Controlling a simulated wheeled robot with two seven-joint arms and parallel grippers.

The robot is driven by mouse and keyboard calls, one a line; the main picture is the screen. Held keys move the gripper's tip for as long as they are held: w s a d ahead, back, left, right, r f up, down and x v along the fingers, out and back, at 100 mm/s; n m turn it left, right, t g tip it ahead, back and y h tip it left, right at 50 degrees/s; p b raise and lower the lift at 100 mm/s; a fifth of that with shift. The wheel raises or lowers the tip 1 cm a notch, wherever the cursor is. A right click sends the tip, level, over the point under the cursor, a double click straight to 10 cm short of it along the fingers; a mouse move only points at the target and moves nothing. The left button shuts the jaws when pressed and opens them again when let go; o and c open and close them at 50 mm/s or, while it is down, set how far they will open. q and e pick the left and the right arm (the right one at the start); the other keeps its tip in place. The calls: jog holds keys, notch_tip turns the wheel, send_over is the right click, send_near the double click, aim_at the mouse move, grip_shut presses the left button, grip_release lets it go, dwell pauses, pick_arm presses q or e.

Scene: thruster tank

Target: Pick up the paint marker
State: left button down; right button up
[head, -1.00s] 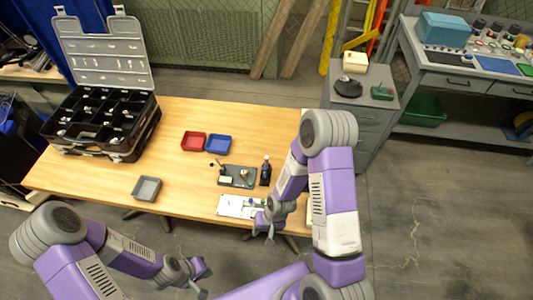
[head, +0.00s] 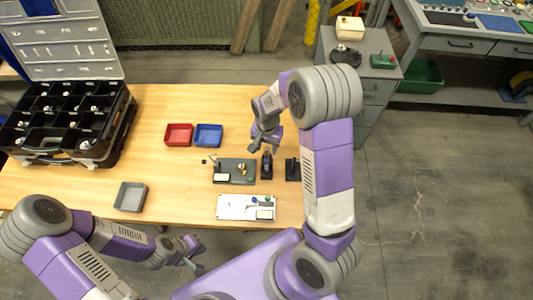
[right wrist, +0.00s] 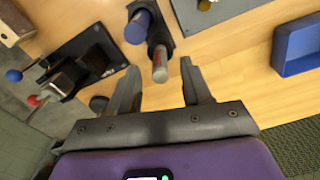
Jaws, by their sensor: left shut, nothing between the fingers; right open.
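A dark holder (head: 267,168) stands on the wooden table. In the right wrist view the holder (right wrist: 157,33) carries a blue-capped cylinder (right wrist: 139,26) and a slim silver cylinder with a reddish band (right wrist: 160,62); I cannot tell for sure which is the paint marker. My right gripper (head: 264,146) is open and empty above the table by the holder. In its wrist view the silver cylinder shows between and just beyond the fingertips (right wrist: 160,78), with no visible contact. My left gripper (head: 200,266) is shut and empty, off the table's front edge.
A grey board with small parts (head: 235,171) lies left of the holder, and a black stand (head: 292,169) right of it. A white board (head: 246,207) lies in front. Red (head: 178,135), blue (head: 208,135) and grey (head: 131,196) trays and a black case (head: 113,135) are further left.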

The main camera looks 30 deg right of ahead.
aim_at(267, 152)
notch_tip(267, 152, down, 4)
jog(key=shift+f+b, duration=0.1)
jog(key=shift+b, duration=0.25)
grip_shut()
